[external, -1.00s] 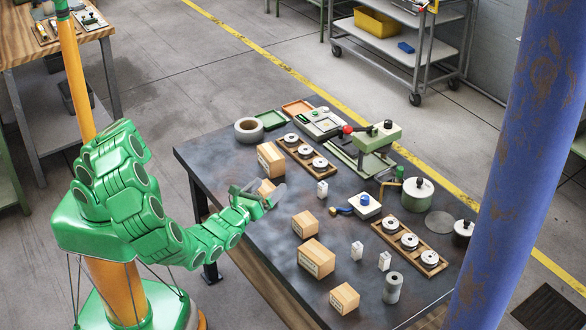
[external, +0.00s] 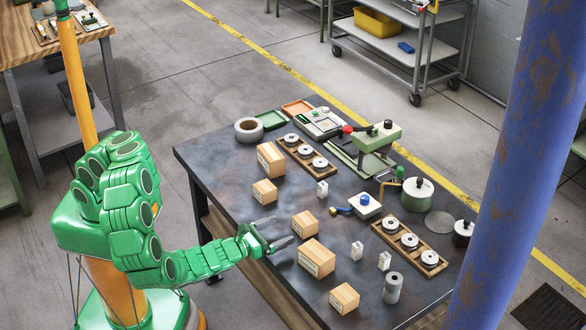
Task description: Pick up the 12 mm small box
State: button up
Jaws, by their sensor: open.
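Three small cardboard boxes stand on the dark table (external: 235,180): one at the left (external: 265,192), one in the middle (external: 305,224) and one near the front edge (external: 344,298). Their size markings are too small to read, so I cannot tell which is the 12 mm one. My gripper (external: 284,230) is open and empty at the table's left edge. Its fingers point right, toward the middle small box, and appear apart from it.
Larger cardboard boxes stand behind the left small box (external: 271,159) and in front of the middle one (external: 317,258). Small white cartons (external: 357,250), a grey roll (external: 393,288) and wooden spool trays (external: 412,242) lie to the right. A green press (external: 375,145) stands at the back.

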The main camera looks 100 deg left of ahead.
aim_at(297, 223)
jog(key=shift+x, duration=5.15)
jog(key=c, duration=1.1)
